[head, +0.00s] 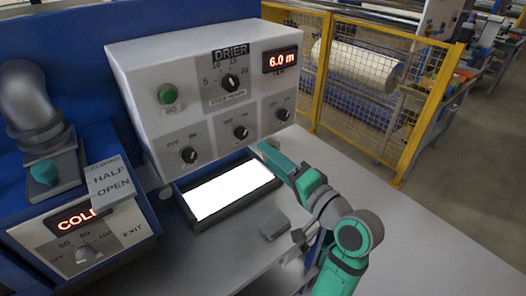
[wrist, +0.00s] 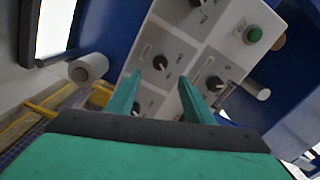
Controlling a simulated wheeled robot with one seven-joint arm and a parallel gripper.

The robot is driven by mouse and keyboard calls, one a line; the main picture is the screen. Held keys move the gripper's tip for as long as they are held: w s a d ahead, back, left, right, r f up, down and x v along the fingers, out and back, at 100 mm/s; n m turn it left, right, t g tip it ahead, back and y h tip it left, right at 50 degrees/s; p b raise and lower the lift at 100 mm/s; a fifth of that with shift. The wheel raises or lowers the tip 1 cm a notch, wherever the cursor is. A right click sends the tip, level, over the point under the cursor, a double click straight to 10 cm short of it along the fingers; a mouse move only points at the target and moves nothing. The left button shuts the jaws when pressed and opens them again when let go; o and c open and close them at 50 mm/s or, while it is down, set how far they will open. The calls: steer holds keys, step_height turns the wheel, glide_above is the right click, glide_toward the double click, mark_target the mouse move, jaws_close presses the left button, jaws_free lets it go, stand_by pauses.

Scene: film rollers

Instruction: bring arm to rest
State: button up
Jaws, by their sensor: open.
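My arm, green and grey, reaches up from the lower right in the head view. My gripper (head: 270,153) is at its end, in front of the grey drier control panel (head: 210,130) and by the right end of the bright white lit plate (head: 232,190). In the wrist view my gripper (wrist: 160,82) shows two green fingers spread apart with nothing between them. Beyond them is the panel face with black knobs and a green button (wrist: 252,35). I cannot tell the exact gap between the fingertips and the panel.
A second control box (head: 83,245) reading COLD stands at the lower left, below a lever plate marked HALF and OPEN (head: 112,182). A yellow mesh fence (head: 365,95) stands behind on the right. The grey bench top (head: 420,240) is clear at the right.

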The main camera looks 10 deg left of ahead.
steer(key=shift+s+d, duration=0.15)
steer(key=shift+d, duration=0.05)
stand_by(0.4)
